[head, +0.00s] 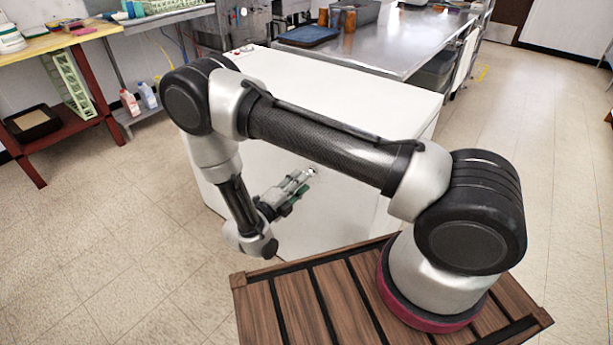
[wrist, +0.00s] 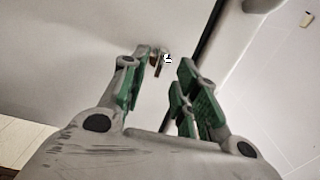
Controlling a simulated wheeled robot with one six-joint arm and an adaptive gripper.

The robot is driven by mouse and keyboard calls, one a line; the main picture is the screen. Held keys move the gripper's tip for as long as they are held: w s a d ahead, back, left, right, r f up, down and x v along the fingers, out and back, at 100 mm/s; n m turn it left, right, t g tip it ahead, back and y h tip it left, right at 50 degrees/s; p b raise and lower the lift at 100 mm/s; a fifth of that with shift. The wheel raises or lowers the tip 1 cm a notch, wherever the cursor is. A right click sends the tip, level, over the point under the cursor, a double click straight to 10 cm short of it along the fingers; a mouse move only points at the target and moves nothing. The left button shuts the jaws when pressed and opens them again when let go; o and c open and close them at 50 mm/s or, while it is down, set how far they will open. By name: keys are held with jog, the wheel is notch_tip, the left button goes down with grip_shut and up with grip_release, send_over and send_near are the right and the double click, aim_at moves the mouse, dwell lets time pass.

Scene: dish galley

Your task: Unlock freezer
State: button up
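The white freezer (head: 335,84) stands just beyond my base in the head view, and its white front fills much of the wrist view (wrist: 80,45). A small metal lock piece, perhaps with a key in it, (wrist: 160,61) sits on that front, close to a dark vertical gap. It shows as a tiny bright spot in the head view (head: 312,171). My gripper (head: 302,179) points at it. In the wrist view its green-padded fingers (wrist: 168,72) are apart, with the lock piece visible between and just beyond the tips. Whether a finger touches it cannot be told.
A steel counter (head: 400,45) with a blue tray (head: 308,36) stands behind the freezer. A red-legged table (head: 85,40) and shelf with a black bin (head: 32,122) are at left. The tiled floor is clear on both sides.

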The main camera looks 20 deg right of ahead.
jog(key=shift+x, duration=2.05)
grip_shut()
jog(key=shift+m, duration=9)
